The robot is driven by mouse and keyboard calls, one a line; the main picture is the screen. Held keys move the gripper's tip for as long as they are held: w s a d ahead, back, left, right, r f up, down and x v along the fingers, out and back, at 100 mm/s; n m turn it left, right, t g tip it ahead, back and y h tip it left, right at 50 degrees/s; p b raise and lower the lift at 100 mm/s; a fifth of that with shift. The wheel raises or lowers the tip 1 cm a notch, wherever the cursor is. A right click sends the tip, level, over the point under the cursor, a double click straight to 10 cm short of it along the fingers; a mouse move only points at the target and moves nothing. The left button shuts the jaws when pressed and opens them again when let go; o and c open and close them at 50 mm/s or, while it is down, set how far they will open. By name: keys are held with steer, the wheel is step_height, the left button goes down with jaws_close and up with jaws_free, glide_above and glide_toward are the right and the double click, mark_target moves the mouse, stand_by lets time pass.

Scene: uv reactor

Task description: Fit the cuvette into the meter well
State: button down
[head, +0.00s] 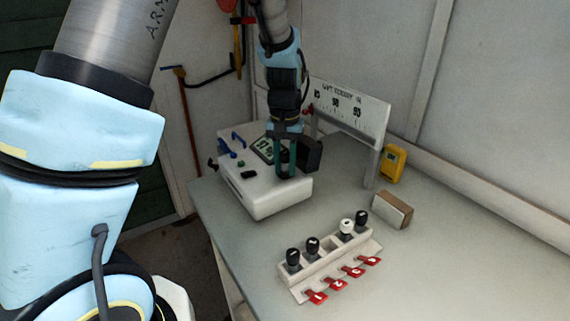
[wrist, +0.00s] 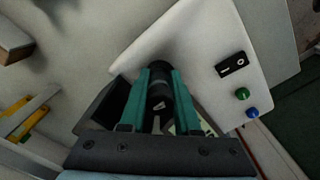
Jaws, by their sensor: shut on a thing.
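My gripper (head: 286,170) is over the right part of the white meter (head: 262,198), fingers pointing down. In the wrist view its teal fingers (wrist: 160,88) are shut on a black-capped cuvette (wrist: 158,104) with a white mark on the cap. The meter's white top (wrist: 195,50) lies under it there. A dark round shape shows at the fingertips; I cannot tell whether it is the well or part of the cuvette. The well and the cuvette's lower end are hidden, so I cannot tell how deep it sits. A black flap (head: 312,155) stands beside the fingers.
A signboard (head: 345,112) stands behind the meter. A brown block (head: 393,210) and a yellow device (head: 393,163) are on the right.

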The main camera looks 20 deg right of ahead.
mark_target(285, 153)
steer(key=c, duration=0.5)
jaws_free()
steer(key=shift+f, duration=0.1)
steer(key=shift+c, duration=0.2)
step_height(285, 153, up, 11)
steer(key=b, duration=0.2)
steer(key=shift+f+b, duration=0.1)
steer(key=shift+b, duration=0.25)
steer(key=w+a+f+n, duration=0.1)
steer(key=a+f, duration=0.1)
steer(key=a, duration=0.6)
steer(key=w+a+f+n, duration=0.1)
steer(key=a+f+n, duration=0.1)
steer(key=a, duration=0.5)
steer(key=s+a+f+n, duration=0.1)
steer(key=s+a+f, duration=0.1)
steer(key=a, duration=0.5)
steer(key=s+a+f+n+t, duration=0.1)
steer(key=s+a, duration=0.3)
steer(key=a, duration=0.4)
steer(key=shift+f+n+t, duration=0.3)
steer(key=shift+f, duration=0.1)
